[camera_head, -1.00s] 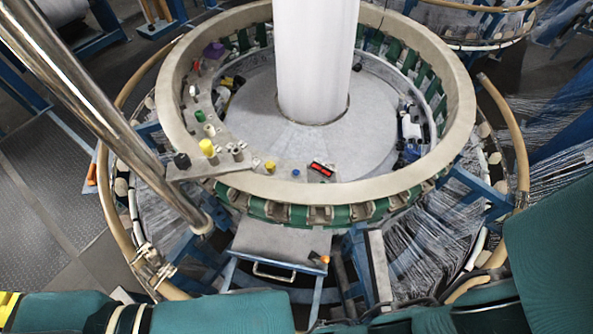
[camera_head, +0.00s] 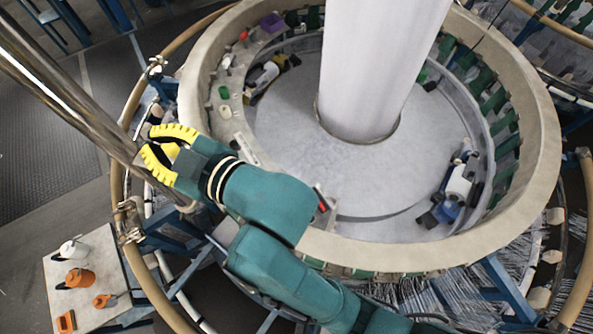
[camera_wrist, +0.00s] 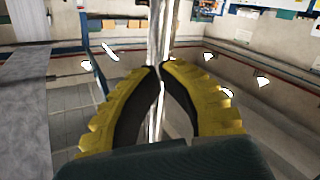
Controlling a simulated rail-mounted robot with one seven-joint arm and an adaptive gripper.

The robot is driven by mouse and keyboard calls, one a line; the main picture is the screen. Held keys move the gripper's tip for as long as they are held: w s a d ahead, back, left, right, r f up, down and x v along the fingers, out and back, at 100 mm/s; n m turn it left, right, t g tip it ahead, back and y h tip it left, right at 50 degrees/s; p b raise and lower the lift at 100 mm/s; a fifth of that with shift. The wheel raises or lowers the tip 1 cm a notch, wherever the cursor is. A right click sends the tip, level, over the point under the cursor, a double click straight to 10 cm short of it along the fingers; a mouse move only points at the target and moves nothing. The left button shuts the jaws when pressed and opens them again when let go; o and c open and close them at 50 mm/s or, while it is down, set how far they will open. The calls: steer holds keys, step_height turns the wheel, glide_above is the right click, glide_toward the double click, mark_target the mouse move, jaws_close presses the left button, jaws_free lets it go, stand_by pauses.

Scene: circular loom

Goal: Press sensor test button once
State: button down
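My gripper (camera_head: 146,140) has yellow ribbed fingers and points left, above the left part of the loom ring. In the wrist view the fingertips (camera_wrist: 158,67) meet or nearly meet, with nothing seen between them. The control panel on the ring shows a green button (camera_head: 223,92) and a pale knob (camera_head: 225,112) beyond my gripper. My arm covers the panel's near end, with the yellow, black and blue controls. I see no readable label, so I cannot tell which one is the sensor test button. A red display (camera_head: 322,206) shows partly beside my arm.
A shiny metal pole (camera_head: 85,100) runs close to my fingers. A thick white column (camera_head: 375,70) stands in the ring's middle. A side table (camera_head: 105,265) with orange and white items stands lower left. Dark floor lies at left.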

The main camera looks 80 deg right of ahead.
steer(key=s+d+f+g+b, duration=0.1)
steer(key=s+d+f+g, duration=0.2)
steer(key=f, duration=0.7)
steer(key=s+d+f+n+g+b, duration=0.1)
steer(key=s+d+f+g, duration=0.2)
steer(key=s+d+f, duration=0.3)
steer(key=s+d+f+g+b, duration=0.1)
steer(key=s+d+f, duration=0.4)
steer(key=f, duration=1.1)
steer(key=shift+s+d+g+h+b, duration=0.15)
steer(key=shift+s+g+h+b, duration=0.2)
steer(key=shift+s+g, duration=0.6)
step_height(320, 180, down, 7)
steer(key=b, duration=0.7)
steer(key=shift+f+b, duration=0.45)
steer(key=shift+f, duration=0.45)
steer(key=shift+f, duration=0.4)
